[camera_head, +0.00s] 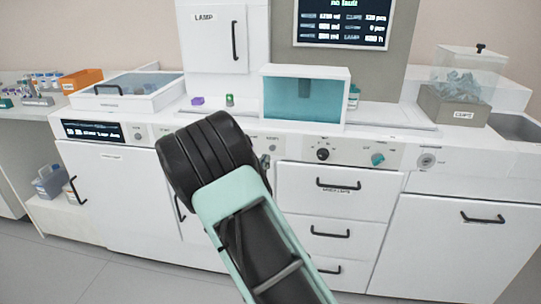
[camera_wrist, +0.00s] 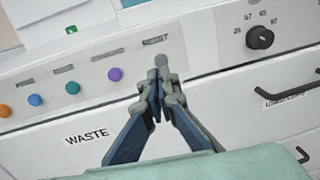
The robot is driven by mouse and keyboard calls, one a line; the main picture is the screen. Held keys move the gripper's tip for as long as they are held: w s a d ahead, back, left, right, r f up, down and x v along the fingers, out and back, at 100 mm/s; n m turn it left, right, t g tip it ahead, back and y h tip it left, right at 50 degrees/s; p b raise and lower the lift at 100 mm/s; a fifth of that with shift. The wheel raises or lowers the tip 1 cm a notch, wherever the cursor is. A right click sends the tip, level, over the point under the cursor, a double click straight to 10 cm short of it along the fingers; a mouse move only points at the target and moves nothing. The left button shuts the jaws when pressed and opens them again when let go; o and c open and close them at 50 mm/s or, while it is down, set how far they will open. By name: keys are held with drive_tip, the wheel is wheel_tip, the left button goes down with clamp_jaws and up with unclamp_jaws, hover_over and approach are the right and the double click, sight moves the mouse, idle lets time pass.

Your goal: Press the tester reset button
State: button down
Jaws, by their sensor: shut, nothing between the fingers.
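The reset button (camera_wrist: 160,60) is a small grey round button under the RESET label on the light front panel, in the wrist view. My gripper (camera_wrist: 161,80) is shut and empty, its fingertips together just below the button in that view. The tips appear very close to the button; I cannot tell whether they touch it. In the head view my arm covers most of the gripper, with only a small part of it (camera_head: 265,161) showing beside the arm.
A row of coloured buttons, including a purple one (camera_wrist: 115,74), lies left of the reset button. A black dial (camera_wrist: 260,38) sits to the right. Below are the WASTE front (camera_wrist: 60,150) and drawers with protruding handles (camera_head: 338,185).

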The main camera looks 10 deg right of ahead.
drive_tip(key=v, duration=0.7)
drive_tip(key=shift+a+p, duration=0.2)
drive_tip(key=shift+p, duration=0.2)
